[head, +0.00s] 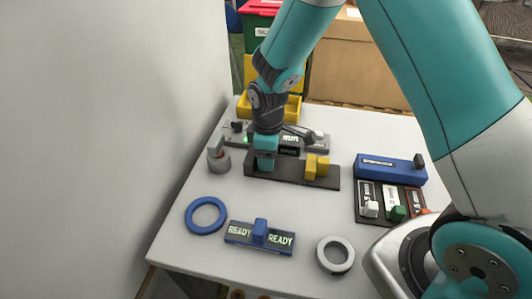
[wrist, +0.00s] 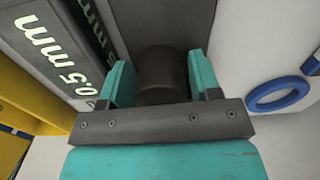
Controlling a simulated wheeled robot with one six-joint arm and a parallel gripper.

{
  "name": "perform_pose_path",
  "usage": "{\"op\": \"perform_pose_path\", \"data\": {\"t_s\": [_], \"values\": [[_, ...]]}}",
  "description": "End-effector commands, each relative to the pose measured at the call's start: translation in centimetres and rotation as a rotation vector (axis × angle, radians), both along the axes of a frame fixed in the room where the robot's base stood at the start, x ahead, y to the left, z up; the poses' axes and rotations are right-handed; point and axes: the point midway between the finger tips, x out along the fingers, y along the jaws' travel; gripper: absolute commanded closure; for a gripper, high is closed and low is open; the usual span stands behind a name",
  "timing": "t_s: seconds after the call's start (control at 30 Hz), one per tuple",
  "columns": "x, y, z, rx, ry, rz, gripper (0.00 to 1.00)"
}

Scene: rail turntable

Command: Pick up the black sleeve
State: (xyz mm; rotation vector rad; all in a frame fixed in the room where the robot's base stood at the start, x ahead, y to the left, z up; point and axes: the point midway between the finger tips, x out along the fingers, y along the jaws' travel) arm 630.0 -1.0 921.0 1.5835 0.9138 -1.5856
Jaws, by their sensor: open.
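In the wrist view the black sleeve (wrist: 162,72) is a short dark cylinder between the two teal fingers of my gripper (wrist: 161,80). The fingers stand open, one on each side of it. A narrow gap seems to show at the sides; I cannot tell whether either finger touches it. In the head view my gripper (head: 265,152) points down over the left end of a dark base plate (head: 290,178), and it hides the sleeve there.
A yellow block (head: 317,166) stands on the plate to the right of my gripper. A display unit (head: 290,145) lies close behind. A grey upright part (head: 218,156) stands to the left. A blue ring (head: 190,215), a white ring (head: 322,257) and a READY slider (head: 259,236) lie in front.

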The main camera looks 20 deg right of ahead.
Motion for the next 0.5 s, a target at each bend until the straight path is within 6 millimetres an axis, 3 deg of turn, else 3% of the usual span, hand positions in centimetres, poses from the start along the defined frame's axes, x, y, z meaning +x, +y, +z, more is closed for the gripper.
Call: {"op": "perform_pose_path", "data": {"t_s": [0.23, 0.43, 0.5], "values": [[0.03, 0.02, -0.26, 0.0, -0.001, 0.0, 0.43], [0.02, 0.0, -0.24, 0.0, -0.001, 0.0, 0.86], [0.05, 0.01, -0.2, 0.0, -0.001, 0.0, 0.89]]}}
